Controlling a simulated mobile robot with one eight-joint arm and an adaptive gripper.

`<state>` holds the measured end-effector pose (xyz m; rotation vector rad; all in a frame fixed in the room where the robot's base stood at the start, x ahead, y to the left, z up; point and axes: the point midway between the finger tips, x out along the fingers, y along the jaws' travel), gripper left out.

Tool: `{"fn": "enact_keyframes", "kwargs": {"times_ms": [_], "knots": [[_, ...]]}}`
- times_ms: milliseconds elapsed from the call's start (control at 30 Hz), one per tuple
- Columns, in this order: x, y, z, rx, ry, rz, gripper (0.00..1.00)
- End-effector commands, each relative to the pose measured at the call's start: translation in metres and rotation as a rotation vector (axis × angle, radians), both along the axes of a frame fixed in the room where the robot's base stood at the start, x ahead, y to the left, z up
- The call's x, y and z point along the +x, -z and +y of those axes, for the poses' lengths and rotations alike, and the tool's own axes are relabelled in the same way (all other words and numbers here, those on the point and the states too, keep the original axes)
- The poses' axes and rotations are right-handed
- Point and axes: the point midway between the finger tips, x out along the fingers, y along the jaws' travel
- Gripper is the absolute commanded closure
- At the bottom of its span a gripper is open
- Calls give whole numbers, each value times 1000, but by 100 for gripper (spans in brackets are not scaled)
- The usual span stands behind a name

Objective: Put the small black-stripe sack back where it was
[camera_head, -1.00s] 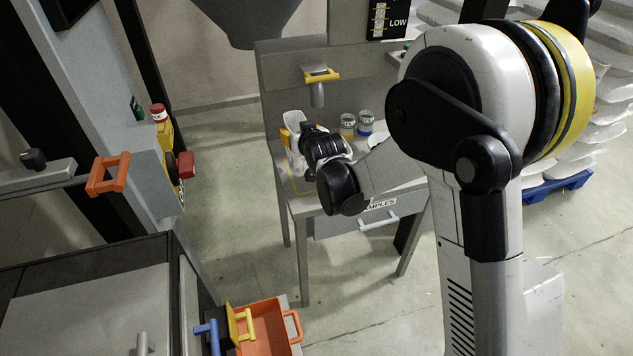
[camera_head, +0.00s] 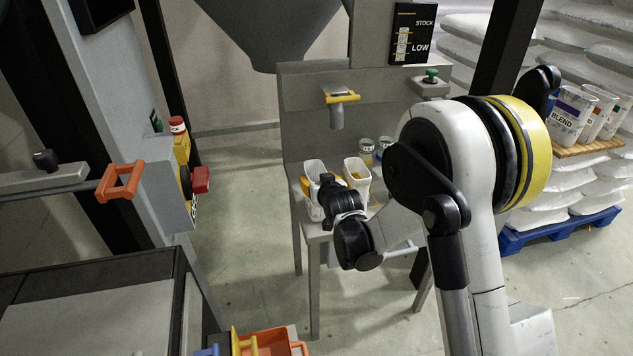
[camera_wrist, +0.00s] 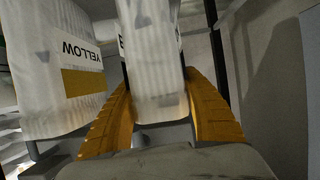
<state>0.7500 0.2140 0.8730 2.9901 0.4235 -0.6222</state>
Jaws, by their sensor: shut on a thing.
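My gripper (camera_head: 321,184) is shut on a small white sack (camera_head: 314,168) at the left end of the grey bench (camera_head: 300,110). In the wrist view the held sack (camera_wrist: 155,60) is upright between the yellow finger pads. Only a dark bit of lettering shows at its edges, so its stripe is hidden. A second small white sack (camera_head: 356,167) stands just right of my gripper. In the wrist view it shows a YELLOW label and yellow stripe (camera_wrist: 82,82). I cannot tell whether the held sack touches the bench.
Small sacks, one marked BLEND (camera_head: 568,115), stand on a wooden board (camera_head: 585,147) over stacked white sacks at the right. Two jars (camera_head: 367,150) stand behind the YELLOW sack. A yellow-handled spout (camera_head: 338,104) is above the bench. An orange handle (camera_head: 120,180) juts out at left.

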Motion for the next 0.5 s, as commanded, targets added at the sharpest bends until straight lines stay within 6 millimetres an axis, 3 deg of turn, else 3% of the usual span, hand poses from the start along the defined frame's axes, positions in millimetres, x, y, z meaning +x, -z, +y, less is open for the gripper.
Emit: {"fn": "enact_keyframes", "kwargs": {"times_ms": [133, 167, 200, 500], "knots": [[0, 3, 0, 0, 0, -1, 90], [0, 3, 0, 0, 0, 0, 40], [0, 3, 0, 0, 0, 0, 29], [0, 2, 0, 0, 0, 0, 29]]}}
